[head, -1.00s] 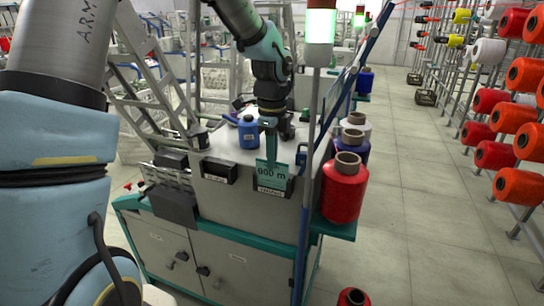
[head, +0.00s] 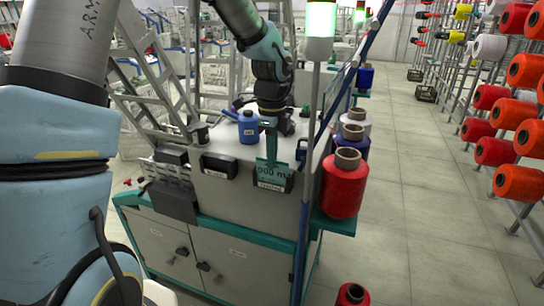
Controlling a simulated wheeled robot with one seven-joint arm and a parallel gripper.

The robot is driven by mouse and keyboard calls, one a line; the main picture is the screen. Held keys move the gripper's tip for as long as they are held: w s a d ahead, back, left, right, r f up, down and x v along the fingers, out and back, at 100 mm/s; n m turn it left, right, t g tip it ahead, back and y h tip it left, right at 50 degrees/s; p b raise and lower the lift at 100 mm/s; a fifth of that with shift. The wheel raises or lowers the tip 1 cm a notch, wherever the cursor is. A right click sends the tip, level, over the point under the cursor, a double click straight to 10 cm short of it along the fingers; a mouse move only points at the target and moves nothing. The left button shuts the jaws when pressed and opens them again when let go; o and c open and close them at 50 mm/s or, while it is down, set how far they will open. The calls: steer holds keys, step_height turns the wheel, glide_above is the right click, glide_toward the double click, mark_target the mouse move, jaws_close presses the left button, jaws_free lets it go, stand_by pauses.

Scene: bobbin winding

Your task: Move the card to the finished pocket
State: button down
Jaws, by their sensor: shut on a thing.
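My gripper (head: 271,152) points down over the front edge of the grey machine top and is shut on the teal card (head: 270,173). The card has dark printing with a number and "m". It hangs at the black pocket (head: 288,184) on the right of the machine's front face, overlapping it. I cannot tell how far the card is inside that pocket. That pocket's small white label is too blurred to read surely. A second black pocket (head: 219,166) with a small label sits to the left on the same face and looks empty.
A blue bottle (head: 249,129) stands on the machine top (head: 222,146) left of my gripper. A red thread cone (head: 343,189) stands on the ledge at right, behind a slanting blue post (head: 307,195). Grey cabinet doors (head: 165,243) are below.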

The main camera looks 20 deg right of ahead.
steer(key=c, duration=0.9)
jaws_free()
steer(key=shift+c, duration=0.2)
step_height(320, 180, up, 11)
steer(key=b, duration=0.2)
steer(key=s+a+f+n, duration=0.1)
steer(key=a+f+n, duration=0.2)
steer(key=a+n, duration=0.5)
steer(key=s+a+f+n+t, duration=0.1)
steer(key=a+f+n, duration=0.3)
steer(key=a+n, duration=0.5)
steer(key=s+a+f+n, duration=0.2)
steer(key=a+f+n, duration=0.2)
steer(key=a+n, duration=0.4)
steer(key=a, duration=0.5)
steer(key=shift+f+n+t, duration=0.25)
steer(key=shift+n+t, duration=0.05)
steer(key=shift+a, duration=0.1)
